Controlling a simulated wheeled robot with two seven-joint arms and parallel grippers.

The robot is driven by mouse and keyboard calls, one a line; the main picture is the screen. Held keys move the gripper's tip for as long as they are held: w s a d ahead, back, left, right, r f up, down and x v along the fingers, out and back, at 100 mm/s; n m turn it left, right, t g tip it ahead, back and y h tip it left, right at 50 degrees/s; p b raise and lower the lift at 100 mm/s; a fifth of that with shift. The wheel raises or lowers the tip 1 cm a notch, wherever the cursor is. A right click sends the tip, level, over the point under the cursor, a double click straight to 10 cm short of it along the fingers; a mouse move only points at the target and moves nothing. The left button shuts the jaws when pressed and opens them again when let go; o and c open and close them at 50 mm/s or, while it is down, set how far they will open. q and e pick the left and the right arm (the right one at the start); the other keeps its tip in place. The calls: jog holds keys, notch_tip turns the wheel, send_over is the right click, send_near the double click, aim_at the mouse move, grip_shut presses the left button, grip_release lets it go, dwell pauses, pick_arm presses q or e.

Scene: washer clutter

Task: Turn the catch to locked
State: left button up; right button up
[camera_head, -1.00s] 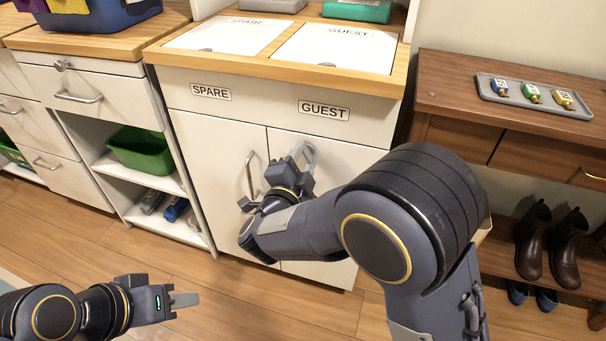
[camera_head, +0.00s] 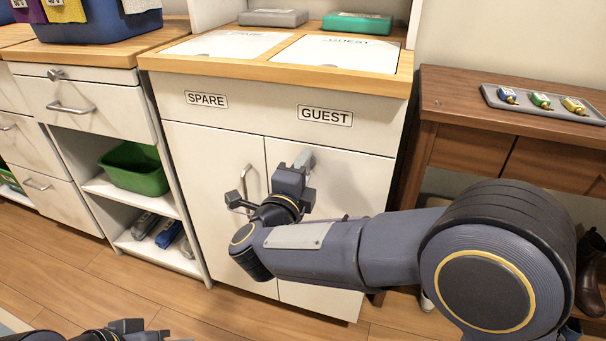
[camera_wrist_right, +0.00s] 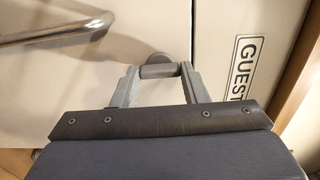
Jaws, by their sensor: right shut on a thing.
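The right gripper (camera_head: 303,162) is at the upper part of the right cupboard door (camera_head: 350,185), below the GUEST label. In the right wrist view its fingers (camera_wrist_right: 158,72) are shut on a small grey catch (camera_wrist_right: 157,59), with a rounded part showing just beyond a short bar between the fingertips. In the head view the gripper and wrist mostly hide this catch, so how it is turned cannot be told. The left gripper (camera_head: 150,332) shows only partly at the bottom edge, low and away from the cupboard.
A bar handle (camera_head: 247,188) on the left door is close to my right wrist; it also shows in the wrist view (camera_wrist_right: 60,34). A drawer at left has a small round fitting (camera_head: 56,74). A wooden side table (camera_head: 455,125) with a tray (camera_head: 590,117) stands right.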

jog(key=o, duration=1)
jog(key=p+v, duration=0.2)
jog(key=v, duration=0.6)
jog(key=shift+w, duration=0.1)
